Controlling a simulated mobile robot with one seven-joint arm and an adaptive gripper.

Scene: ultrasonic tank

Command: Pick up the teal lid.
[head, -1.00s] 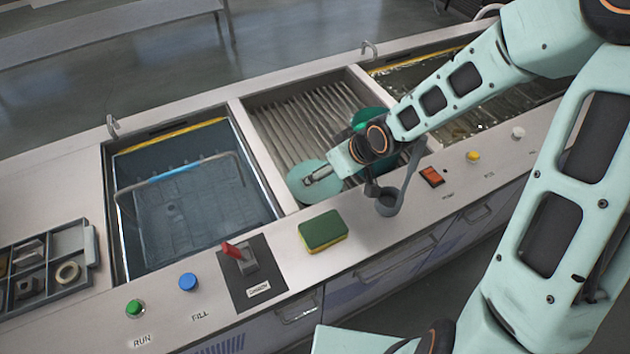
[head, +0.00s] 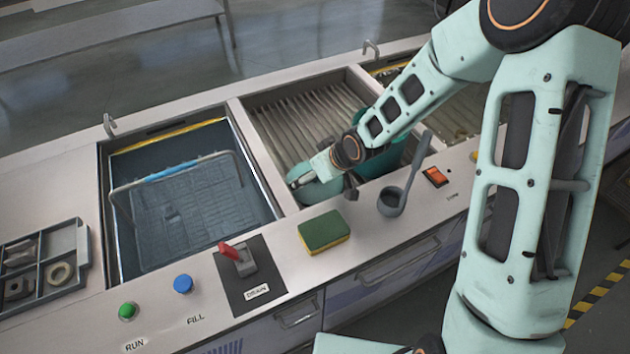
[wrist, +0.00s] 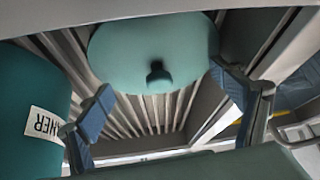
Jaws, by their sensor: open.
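In the wrist view my gripper (wrist: 162,102) is open, with one blue-padded finger to each side of the knob. The fingers appear apart from the knob, and nothing is between them but the lid and ribs behind. In the head view my gripper (head: 300,181) is over the lid and hides much of it.
A teal labelled container (wrist: 30,110) stands close to my gripper on the left in the wrist view. A grey ladle (head: 405,185) and a green-yellow sponge (head: 324,231) lie along the front ledge. The left tank (head: 190,200) holds a wire basket.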

